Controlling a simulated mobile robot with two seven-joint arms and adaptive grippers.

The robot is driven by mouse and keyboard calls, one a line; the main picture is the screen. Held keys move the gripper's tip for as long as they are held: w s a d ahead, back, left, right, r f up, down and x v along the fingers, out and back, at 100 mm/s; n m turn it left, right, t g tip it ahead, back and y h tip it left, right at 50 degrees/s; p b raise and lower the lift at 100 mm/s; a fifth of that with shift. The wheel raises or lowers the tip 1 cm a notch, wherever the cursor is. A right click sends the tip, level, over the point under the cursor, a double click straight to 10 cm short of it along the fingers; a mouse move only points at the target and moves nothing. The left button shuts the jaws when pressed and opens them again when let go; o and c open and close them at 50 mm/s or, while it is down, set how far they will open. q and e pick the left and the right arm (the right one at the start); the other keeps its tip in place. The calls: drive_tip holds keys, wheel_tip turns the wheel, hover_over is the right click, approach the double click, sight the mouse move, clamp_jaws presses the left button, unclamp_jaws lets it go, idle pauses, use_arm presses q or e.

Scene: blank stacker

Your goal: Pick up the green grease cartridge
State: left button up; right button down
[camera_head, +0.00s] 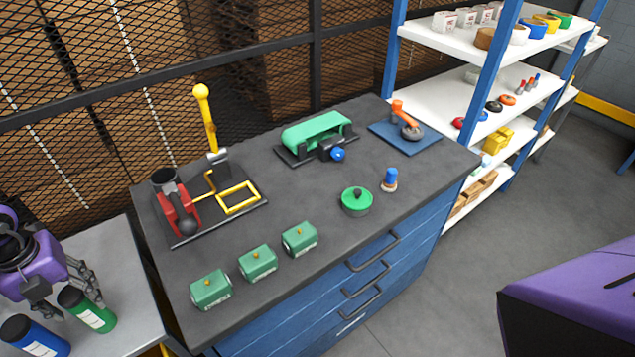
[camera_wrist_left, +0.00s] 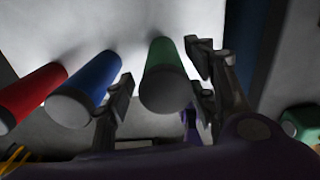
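The green grease cartridge (camera_head: 92,315) stands on the light grey table at the lower left, with a dark cap and a white label. My left gripper (camera_head: 70,299) is at it, with one finger to each side of the cap. In the left wrist view the green cartridge (camera_wrist_left: 165,75) lies between the two spread fingers (camera_wrist_left: 160,85). The right finger looks close to its side, and a gap shows on the left. The gripper is open; contact cannot be told. My right gripper is not in view.
A blue cartridge (camera_head: 38,338) stands close to the left of the green one. A red cartridge (camera_wrist_left: 25,95) is farther left in the wrist view. The dark-topped workbench (camera_head: 300,210) beside the table carries green blocks and fixtures. A mesh fence (camera_head: 120,60) stands behind.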

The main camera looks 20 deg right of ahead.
use_arm(q)
clamp_jaws()
drive_tip(key=shift+r, duration=0.15)
